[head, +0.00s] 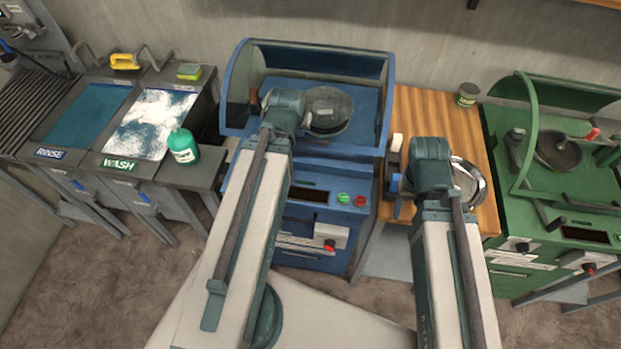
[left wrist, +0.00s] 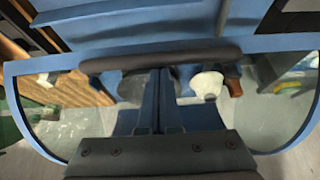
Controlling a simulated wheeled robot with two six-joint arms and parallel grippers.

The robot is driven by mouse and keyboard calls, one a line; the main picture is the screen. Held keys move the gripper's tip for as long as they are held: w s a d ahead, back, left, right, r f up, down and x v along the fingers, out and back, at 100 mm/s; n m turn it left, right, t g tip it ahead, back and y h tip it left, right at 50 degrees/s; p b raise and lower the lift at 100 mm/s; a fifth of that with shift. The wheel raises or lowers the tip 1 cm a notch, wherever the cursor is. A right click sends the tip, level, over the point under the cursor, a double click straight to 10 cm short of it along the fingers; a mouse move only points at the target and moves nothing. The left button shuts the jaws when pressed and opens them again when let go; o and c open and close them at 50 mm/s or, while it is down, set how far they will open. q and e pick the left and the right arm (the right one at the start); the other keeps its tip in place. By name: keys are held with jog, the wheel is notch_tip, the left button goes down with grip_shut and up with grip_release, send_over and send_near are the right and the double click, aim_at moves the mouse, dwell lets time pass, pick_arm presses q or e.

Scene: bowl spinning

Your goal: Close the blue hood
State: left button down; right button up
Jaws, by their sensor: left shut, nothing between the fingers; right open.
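The blue machine (head: 232,130) stands at the centre, with its blue hood (head: 388,100) raised over the work area and a see-through panel in its frame. In the left wrist view the hood's blue frame (left wrist: 40,140) curves around a dark handle bar (left wrist: 215,52). My left gripper (left wrist: 160,72) is shut and empty, with its fingertips at the handle; whether they touch it I cannot tell. In the head view my left wrist is over the machine and hides those fingers. My right gripper (head: 466,184) is open, above the wooden table; its fingers are mostly hidden.
A wooden table (head: 430,108) with a small jar (head: 467,95) stands right of the blue machine. A green machine (head: 505,250) stands at the far right. Rinse and wash sinks, a green bottle (head: 183,147) and sponges are on the left.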

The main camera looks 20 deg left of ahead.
pick_arm(q)
jog(key=shift+w+a, duration=0.1)
jog(key=shift+w, duration=0.2)
jog(key=r+p, duration=0.3)
jog(key=shift+w, duration=0.2)
jog(key=shift+s+r+p, duration=0.15)
jog(key=shift+r+p, duration=0.7)
jog(key=shift+p, duration=0.2)
notch_tip(320, 180, up, 5)
jog(key=p, duration=0.5)
jog(key=shift+s, duration=0.1)
